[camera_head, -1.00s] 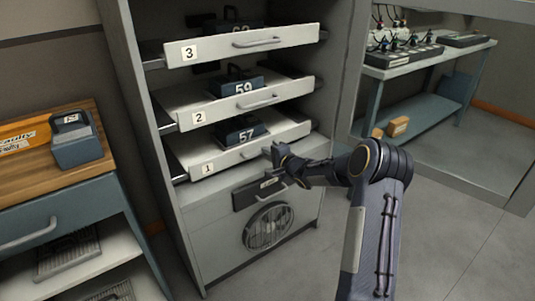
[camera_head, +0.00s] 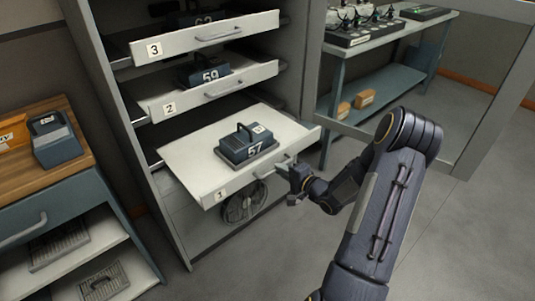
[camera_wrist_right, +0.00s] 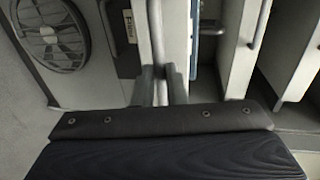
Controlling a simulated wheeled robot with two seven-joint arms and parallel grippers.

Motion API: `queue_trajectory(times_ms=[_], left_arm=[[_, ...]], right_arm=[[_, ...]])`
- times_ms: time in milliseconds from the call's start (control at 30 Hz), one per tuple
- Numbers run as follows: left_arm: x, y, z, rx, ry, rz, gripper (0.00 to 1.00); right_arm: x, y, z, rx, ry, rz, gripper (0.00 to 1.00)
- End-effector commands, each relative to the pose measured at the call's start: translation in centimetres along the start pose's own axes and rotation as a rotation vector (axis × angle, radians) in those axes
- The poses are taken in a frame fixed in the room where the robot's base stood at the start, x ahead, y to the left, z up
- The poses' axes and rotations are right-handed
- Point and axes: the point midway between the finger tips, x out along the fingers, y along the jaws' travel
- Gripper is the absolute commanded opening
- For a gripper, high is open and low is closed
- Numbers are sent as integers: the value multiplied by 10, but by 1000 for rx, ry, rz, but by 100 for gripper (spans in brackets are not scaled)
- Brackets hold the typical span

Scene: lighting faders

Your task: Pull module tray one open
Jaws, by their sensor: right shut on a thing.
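Module tray one (camera_head: 187,164), a white drawer marked 1, stands well out of the cabinet, below trays two and three. A dark blue module marked 57 (camera_head: 247,151) with a top handle sits upright on it. My right gripper (camera_head: 290,172) is at the right part of tray one's front and is shut on its bar handle. In the right wrist view the two fingers (camera_wrist_right: 160,82) close around the handle bar (camera_wrist_right: 157,40). Part of the handle is hidden by the gripper. My left gripper is not in view.
Tray two (camera_head: 240,90) and tray three (camera_head: 240,36) hold modules above. A fan grille (camera_head: 243,203) is in the cabinet's lower front. A side bench with a dark blue module (camera_head: 53,143) stands left. Grey floor is clear at right.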

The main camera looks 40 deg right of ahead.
Motion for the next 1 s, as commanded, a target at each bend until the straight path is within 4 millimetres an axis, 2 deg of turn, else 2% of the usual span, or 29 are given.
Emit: queue_trajectory(times_ms=[33, 200, 400, 600, 967, 1000], left_arm=[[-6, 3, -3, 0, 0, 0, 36], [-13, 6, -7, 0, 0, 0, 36], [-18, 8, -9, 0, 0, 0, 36], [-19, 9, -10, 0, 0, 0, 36], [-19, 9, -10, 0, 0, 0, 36], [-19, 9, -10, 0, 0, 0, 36]], right_arm=[[-14, 0, 0, 3, 2, 4, 0], [-45, 7, 0, 2, 1, 2, 0], [-68, 13, 0, 1, -1, 1, 0], [-76, 16, 1, -1, -3, 0, 0], [-77, 16, 1, -1, -3, 0, 0], [-77, 16, 1, -1, -3, 0, 15]])
